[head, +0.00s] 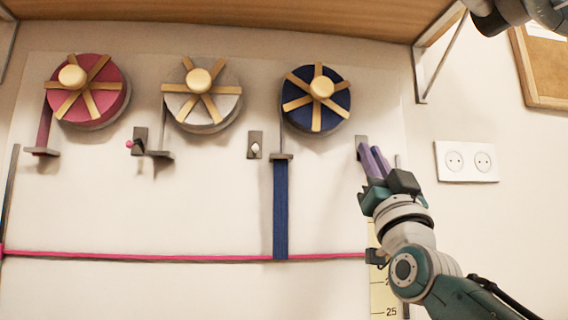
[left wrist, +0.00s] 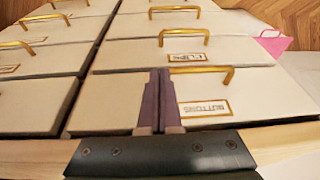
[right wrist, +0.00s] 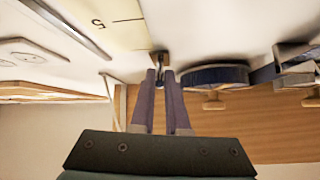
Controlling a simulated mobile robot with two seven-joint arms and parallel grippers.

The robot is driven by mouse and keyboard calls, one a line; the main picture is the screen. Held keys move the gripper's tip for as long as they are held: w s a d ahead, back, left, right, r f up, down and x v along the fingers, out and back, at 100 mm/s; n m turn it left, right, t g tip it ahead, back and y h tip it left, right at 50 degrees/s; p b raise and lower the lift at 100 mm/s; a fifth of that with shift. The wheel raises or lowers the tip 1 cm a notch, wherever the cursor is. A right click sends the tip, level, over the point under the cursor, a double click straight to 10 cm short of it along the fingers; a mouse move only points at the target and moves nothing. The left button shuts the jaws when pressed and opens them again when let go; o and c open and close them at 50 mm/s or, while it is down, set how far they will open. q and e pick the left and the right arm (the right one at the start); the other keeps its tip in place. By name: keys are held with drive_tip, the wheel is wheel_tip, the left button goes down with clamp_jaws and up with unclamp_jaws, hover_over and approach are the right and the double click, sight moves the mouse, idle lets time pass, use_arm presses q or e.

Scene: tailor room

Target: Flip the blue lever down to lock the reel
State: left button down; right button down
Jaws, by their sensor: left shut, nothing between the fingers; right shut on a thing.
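The blue reel (head: 318,98), with its wooden spokes and knob, hangs on the wall at the right of the row; its edge also shows in the right wrist view (right wrist: 215,76). A blue ribbon (head: 281,208) hangs straight down from it. The dark lever plate (head: 360,147) is right of the ribbon. My right gripper (head: 372,158) is at this plate, shut on the lever there. The fingers hide the lever, so its colour and tilt cannot be told. In the right wrist view, the fingertips (right wrist: 160,76) meet at the dark plate (right wrist: 160,60). My left gripper (left wrist: 158,78) is shut and empty before drawers.
A pink reel (head: 88,92) and a white reel (head: 202,95) hang to the left, with lever plates beside them. A wooden shelf (head: 230,22) runs above. A wall socket (head: 466,161) is on the right. Drawers (left wrist: 115,105) with brass handles lie before my left gripper.

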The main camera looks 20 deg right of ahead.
drive_tip(key=c, duration=1)
unclamp_jaws()
drive_tip(key=shift+o, duration=0.2)
drive_tip(key=v, duration=1)
drive_tip(key=shift+b, duration=0.3)
drive_tip(key=shift+r, duration=0.1)
